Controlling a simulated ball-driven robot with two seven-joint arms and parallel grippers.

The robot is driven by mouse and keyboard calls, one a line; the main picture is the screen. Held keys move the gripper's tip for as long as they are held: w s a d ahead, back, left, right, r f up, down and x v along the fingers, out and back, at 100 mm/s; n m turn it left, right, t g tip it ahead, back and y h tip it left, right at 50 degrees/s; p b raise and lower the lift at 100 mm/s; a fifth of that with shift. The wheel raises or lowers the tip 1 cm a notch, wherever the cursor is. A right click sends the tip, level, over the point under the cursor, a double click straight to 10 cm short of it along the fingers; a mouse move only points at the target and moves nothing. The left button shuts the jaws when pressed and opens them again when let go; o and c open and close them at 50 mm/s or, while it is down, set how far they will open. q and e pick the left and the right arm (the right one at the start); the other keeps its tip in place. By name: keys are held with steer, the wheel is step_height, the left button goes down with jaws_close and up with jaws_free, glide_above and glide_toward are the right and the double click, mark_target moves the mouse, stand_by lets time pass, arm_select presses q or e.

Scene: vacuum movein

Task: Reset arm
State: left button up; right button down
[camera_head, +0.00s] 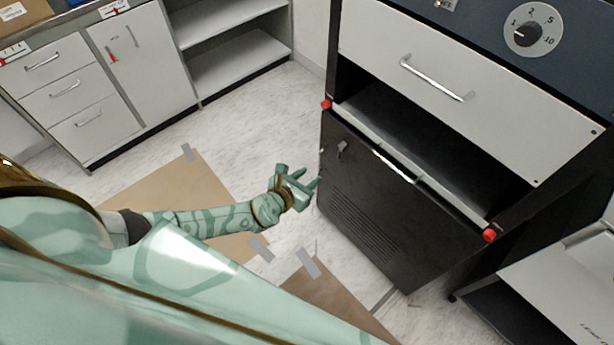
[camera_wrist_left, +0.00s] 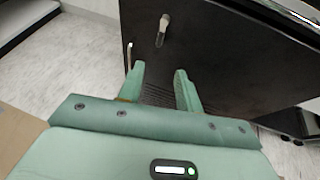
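My left arm (camera_head: 190,222) reaches in from the left in the head view. Its gripper (camera_head: 300,184) is beside the left edge of a black machine's lower panel (camera_head: 390,215). In the left wrist view the two green fingers of my left gripper (camera_wrist_left: 160,85) stand apart with nothing between them. The dark panel (camera_wrist_left: 225,60) and a small latch or handle (camera_wrist_left: 163,30) lie beyond the fingertips. I cannot tell whether the gripper touches the panel. My right gripper does not show in either view.
The machine has a white drawer (camera_head: 460,85), a dial (camera_head: 530,35) and red corner knobs (camera_head: 489,236). White cabinets (camera_head: 140,60) and a shelf unit (camera_head: 235,55) stand at the back left. Taped cardboard (camera_head: 185,190) lies on the floor. Open floor lies between.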

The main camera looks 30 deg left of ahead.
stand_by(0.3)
arm_select(q)
steer(key=s+a+f+n+g+y, duration=0.1)
steer(key=s+a+f+n+g, duration=0.25)
steer(key=s+f+n, duration=0.65)
steer(key=s+a+f+n+g+y, duration=0.3)
steer(key=s+f+n, duration=0.35)
steer(key=n, duration=0.65)
steer(key=s+d+f+n+g, duration=0.1)
steer(key=s+f+n+g, duration=0.1)
steer(key=s, duration=0.8)
steer(key=s+d+f+n+g+h, duration=0.1)
steer(key=s+n, duration=0.4)
steer(key=s, duration=0.5)
steer(key=s+d+f+n+g+h, duration=0.1)
steer(key=s+d+f+n+g, duration=0.1)
steer(key=s, duration=0.9)
step_height(320, 180, down, 3)
steer(key=shift+d+r+n+g, duration=0.15)
steer(key=shift+d+n+g, duration=0.2)
steer(key=shift+n+g, duration=0.55)
steer(key=shift+t, duration=0.25)
